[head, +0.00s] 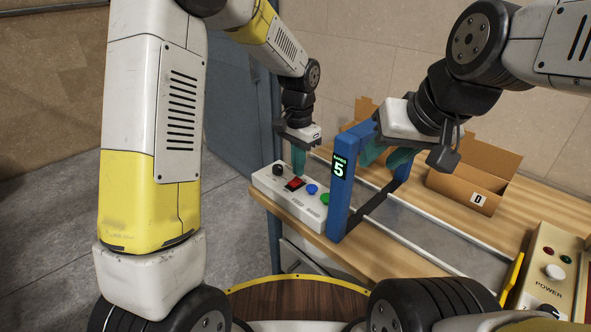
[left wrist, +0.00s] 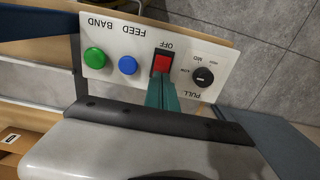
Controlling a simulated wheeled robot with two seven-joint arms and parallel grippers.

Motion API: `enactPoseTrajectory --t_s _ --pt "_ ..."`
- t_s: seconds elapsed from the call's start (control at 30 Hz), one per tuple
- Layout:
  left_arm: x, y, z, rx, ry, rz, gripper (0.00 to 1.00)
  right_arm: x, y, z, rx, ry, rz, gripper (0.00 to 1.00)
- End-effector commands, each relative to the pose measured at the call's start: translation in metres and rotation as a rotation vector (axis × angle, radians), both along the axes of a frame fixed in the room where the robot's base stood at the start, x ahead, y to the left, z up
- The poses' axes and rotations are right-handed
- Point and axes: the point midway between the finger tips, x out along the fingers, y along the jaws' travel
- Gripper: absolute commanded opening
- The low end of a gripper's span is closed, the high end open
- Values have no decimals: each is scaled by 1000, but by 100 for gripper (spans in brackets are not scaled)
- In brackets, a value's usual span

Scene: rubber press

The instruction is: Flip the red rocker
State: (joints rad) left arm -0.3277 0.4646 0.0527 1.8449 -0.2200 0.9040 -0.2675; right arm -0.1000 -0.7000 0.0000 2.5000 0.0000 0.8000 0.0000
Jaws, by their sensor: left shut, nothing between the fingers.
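The red rocker (head: 294,183) sits in a black frame on the white control panel (head: 268,181) at the table's left end. It also shows in the left wrist view (left wrist: 162,63), beside the word OFF. My left gripper (head: 299,174) is shut and empty, pointing down at the rocker. In the left wrist view its teal fingertips (left wrist: 162,82) are at the rocker's near edge and overlap its frame; I cannot tell whether they touch. My right gripper (head: 386,156) hangs by the blue frame, its teal fingers apart with nothing seen between them.
A blue button (left wrist: 128,65), a green button (left wrist: 94,60) and a black knob (left wrist: 203,76) flank the rocker. The blue press frame (head: 341,185) stands to the right. A cardboard box (head: 470,178) and a POWER box (head: 548,270) are further right.

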Motion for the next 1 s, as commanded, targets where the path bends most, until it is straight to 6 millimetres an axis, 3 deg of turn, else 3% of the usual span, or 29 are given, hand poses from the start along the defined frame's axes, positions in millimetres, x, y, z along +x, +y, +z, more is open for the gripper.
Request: enactPoseTrajectory --t_s 1.0 --pt "0 1 -16 1 1 1 0 0 0 0 0 0 0 36"
